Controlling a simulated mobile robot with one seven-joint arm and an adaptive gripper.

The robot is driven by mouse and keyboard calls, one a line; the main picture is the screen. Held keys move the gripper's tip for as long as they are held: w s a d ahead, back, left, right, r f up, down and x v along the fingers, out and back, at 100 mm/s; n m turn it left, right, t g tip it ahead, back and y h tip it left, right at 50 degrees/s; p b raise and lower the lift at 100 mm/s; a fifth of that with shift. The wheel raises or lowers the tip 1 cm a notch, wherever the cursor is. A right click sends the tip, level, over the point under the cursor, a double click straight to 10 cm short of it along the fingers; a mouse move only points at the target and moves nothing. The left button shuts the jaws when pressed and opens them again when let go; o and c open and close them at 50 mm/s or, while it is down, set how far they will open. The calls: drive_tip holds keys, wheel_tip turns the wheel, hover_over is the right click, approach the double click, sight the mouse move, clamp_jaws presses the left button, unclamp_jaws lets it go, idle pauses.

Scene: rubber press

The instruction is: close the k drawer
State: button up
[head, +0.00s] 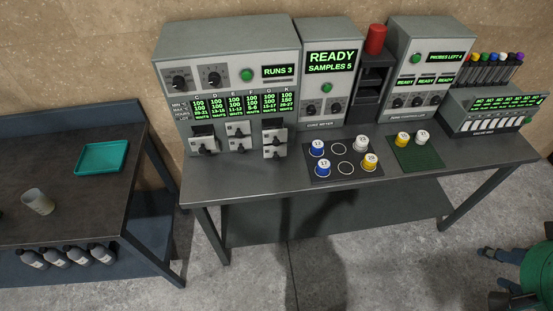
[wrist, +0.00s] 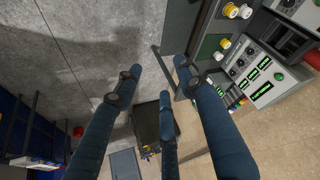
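The grey press cabinet (head: 228,85) with the "RUNS 3" screen stands at the left of the bench in the head view. Its display has columns C, D, E, F, G and K, with K at the far right. Small drawers with handles sit below in three stacks: left (head: 204,147), middle (head: 238,143) and right (head: 274,151). Dark gaps show at the left and right stacks; the drawer letters are too small to read. My gripper (head: 494,268) is at the lower right, away from the cabinet. In the wrist view my gripper (wrist: 158,82) has its blue fingers spread and empty.
On the bench (head: 310,190) are a dark mat (head: 342,176) with several cups and a green mat (head: 421,157) with two cups. More instruments stand to the right. A side table (head: 60,190) at left holds a teal tray (head: 102,157) and a beaker (head: 38,201). Floor in front is clear.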

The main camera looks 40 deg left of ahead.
drive_tip(key=w+a+f+n+t+y+b, duration=0.15)
drive_tip(key=w+a+f, duration=0.35)
drive_tip(key=w+a, duration=0.55)
drive_tip(key=n+t+y+b, duration=0.2)
drive_tip(key=n+y+b, duration=0.2)
drive_tip(key=n+y, duration=0.35)
approach(276, 159)
drive_tip(key=v, duration=0.5)
drive_tip(key=shift+d, duration=0.25)
drive_tip(key=shift+a, duration=0.1)
drive_tip(key=shift+b+x, duration=1.65)
drive_tip(key=shift+x, duration=5.15)
